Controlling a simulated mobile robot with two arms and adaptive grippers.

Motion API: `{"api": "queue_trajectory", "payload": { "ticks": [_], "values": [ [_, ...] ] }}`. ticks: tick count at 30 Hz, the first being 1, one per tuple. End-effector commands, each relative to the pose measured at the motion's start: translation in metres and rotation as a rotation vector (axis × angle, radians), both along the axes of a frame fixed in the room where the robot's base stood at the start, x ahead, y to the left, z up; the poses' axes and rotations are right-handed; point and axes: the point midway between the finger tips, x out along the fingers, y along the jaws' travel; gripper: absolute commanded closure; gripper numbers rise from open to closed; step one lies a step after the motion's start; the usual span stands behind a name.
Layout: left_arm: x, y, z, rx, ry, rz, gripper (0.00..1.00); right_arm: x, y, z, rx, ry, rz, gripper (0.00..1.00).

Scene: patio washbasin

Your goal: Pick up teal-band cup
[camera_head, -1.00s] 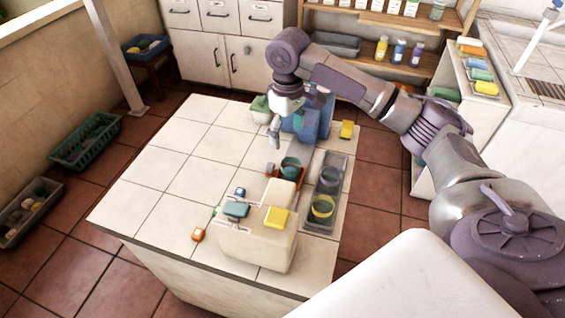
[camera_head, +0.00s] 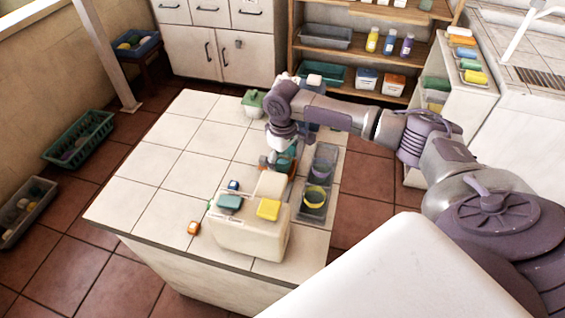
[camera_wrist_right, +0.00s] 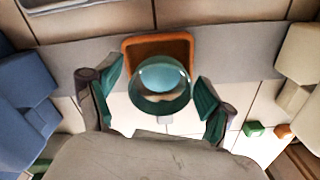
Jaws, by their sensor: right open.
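The teal-band cup (camera_wrist_right: 163,92) sits upright in a small orange-rimmed holder (camera_wrist_right: 186,45) in the right wrist view, its round teal mouth facing the camera. My right gripper (camera_wrist_right: 158,88) is open, with one teal-padded finger on each side of the cup and a gap to each. In the head view my right gripper (camera_head: 279,157) hangs down over the worktop (camera_head: 190,160), beside the cup (camera_head: 289,159), which it partly hides. My left gripper is out of view.
A grey tray (camera_head: 312,214) with a purple-banded cup (camera_head: 322,168) and a yellow-banded cup (camera_head: 315,196) stands right of the gripper. A cream box (camera_head: 245,235) with a yellow sponge (camera_head: 268,209) stands in front. The worktop's left side is mostly clear.

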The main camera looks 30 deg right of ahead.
Motion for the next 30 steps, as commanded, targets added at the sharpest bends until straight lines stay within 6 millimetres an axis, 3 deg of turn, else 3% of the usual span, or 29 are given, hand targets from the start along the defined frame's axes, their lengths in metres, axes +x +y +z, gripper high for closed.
{"api": "queue_trajectory", "payload": {
  "ticks": [5,17,25,30],
  "values": [
    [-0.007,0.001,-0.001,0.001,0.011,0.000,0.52,0.000,0.000,0.000,0.000,-0.001,0.001,0.18],
    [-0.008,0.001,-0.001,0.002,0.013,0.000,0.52,0.000,0.000,0.000,0.000,-0.001,0.000,0.83],
    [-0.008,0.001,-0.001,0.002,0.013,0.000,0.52,0.001,0.000,0.002,0.001,-0.002,0.000,0.83],
    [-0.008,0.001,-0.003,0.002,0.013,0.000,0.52,0.001,0.000,0.014,0.001,-0.004,0.001,0.83]
  ]
}}
